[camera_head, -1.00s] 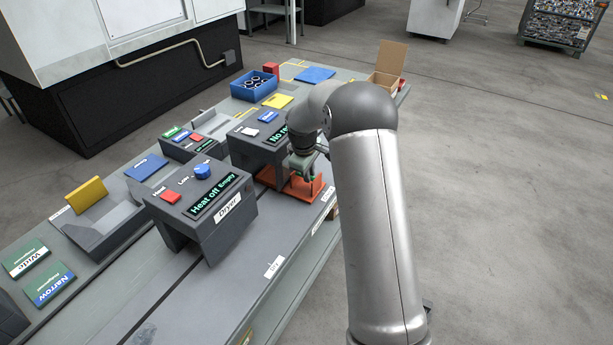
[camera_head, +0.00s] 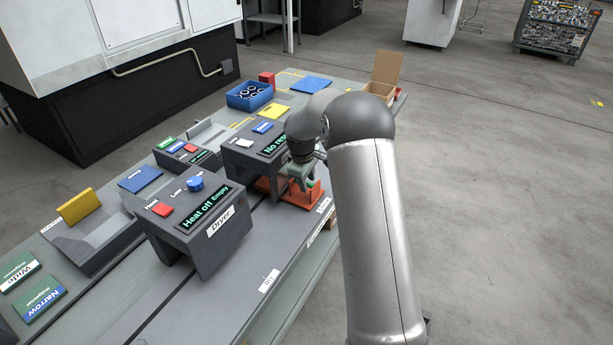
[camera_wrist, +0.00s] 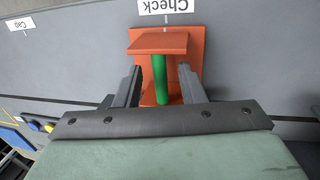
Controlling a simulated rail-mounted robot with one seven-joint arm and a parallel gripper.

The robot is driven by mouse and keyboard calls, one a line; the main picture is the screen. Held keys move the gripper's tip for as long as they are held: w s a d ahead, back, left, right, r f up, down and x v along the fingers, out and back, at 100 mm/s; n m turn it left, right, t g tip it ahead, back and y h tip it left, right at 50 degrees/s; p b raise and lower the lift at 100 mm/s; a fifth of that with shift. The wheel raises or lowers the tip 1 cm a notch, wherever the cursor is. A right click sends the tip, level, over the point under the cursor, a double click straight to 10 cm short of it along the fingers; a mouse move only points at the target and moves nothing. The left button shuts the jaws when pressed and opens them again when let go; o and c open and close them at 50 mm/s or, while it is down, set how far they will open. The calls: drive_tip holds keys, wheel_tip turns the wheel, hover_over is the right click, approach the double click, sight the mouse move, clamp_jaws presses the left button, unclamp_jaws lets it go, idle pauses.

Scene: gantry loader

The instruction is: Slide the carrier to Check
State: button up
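The orange carrier (camera_head: 292,194) stands on the grey track in front of the dark station whose screen begins "No rea" (camera_head: 275,143). In the wrist view, its orange base (camera_wrist: 195,50), green upright post (camera_wrist: 161,78) and orange top plate (camera_wrist: 158,43) show. The white Check label (camera_wrist: 166,6) lies just beyond the base, in line with the post. My gripper (camera_wrist: 158,82) is open, one finger on each side of the green post, with gaps visible. In the head view, my gripper (camera_head: 301,172) is low over the carrier and hides part of it.
The Dryer box (camera_head: 197,218) reads "Heat off Empty" and stands left of the carrier over the same track. A Cap label (camera_wrist: 20,24) shows at left in the wrist view. A blue bin (camera_head: 250,96) and cardboard box (camera_head: 381,90) sit at the bench's far end.

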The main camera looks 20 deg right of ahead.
wheel_tip(320, 180, up, 17)
drive_tip(key=s+a+b, duration=0.1)
drive_tip(key=s+a, duration=0.1)
drive_tip(key=shift+s+a, duration=0.15)
drive_tip(key=shift+a, duration=0.1)
drive_tip(key=s+a+f+m, duration=0.2)
drive_tip(key=s, duration=1)
drive_tip(key=s+a+f+m+y, duration=0.1)
drive_tip(key=s+a+f+m, duration=0.1)
drive_tip(key=s, duration=1.1)
drive_tip(key=s+a+f+m+g, duration=0.1)
drive_tip(key=s+a+f+m, duration=0.2)
drive_tip(key=s, duration=0.9)
drive_tip(key=shift+s+m+y, duration=0.3)
drive_tip(key=shift+s+m, duration=0.05)
drive_tip(key=shift+m, duration=0.35)
